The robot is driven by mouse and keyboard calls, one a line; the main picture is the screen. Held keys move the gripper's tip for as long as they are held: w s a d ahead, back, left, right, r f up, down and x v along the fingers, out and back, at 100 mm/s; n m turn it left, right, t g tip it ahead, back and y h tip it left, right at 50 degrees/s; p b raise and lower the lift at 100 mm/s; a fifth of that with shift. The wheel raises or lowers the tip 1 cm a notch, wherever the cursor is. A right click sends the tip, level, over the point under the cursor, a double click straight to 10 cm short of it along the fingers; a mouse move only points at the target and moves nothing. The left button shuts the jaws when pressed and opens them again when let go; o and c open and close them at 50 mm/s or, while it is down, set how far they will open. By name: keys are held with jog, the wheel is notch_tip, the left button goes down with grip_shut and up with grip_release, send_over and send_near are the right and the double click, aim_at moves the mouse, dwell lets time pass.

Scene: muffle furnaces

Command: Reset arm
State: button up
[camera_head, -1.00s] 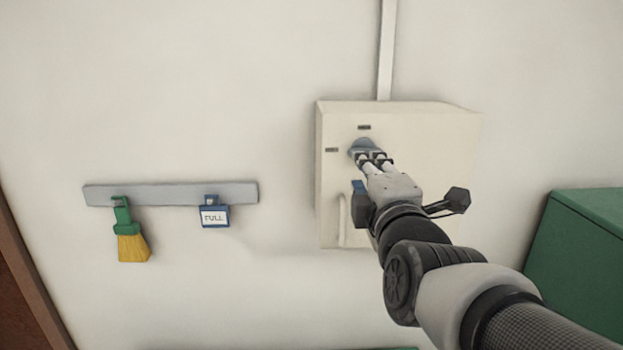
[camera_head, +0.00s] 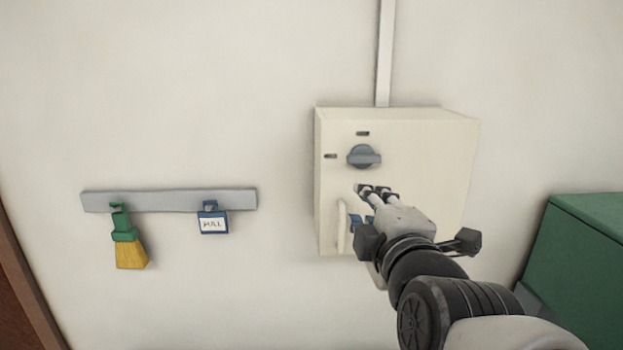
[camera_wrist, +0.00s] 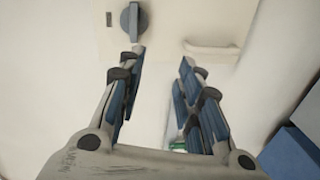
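My gripper (camera_head: 374,192) is in front of the cream wall box (camera_head: 448,150), below its grey-blue rotary knob (camera_head: 363,156). The wrist view shows my gripper (camera_wrist: 160,62) with its two fingers apart and nothing between them. In that view the knob (camera_wrist: 130,18) is beyond the left fingertip, and the box's pale handle (camera_wrist: 212,48) is beyond the right one. The fingers appear clear of the knob. My forearm runs to the lower right in the head view and covers part of the box's lower right.
A green cabinet (camera_head: 580,250) stands at the right. A conduit (camera_head: 385,50) rises from the box. The wall between rail and box is clear.

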jog(key=s+d+f+m+g, duration=0.2)
jog(key=s+f+m+g, duration=0.9)
jog(key=s+f+m, duration=0.5)
jog(key=s+f, duration=0.5)
jog(key=s, duration=0.1)
jog(key=shift+s+d+m+g+h, duration=0.15)
jog(key=shift+s+m+g+h, duration=0.15)
jog(key=shift+s+g, duration=0.1)
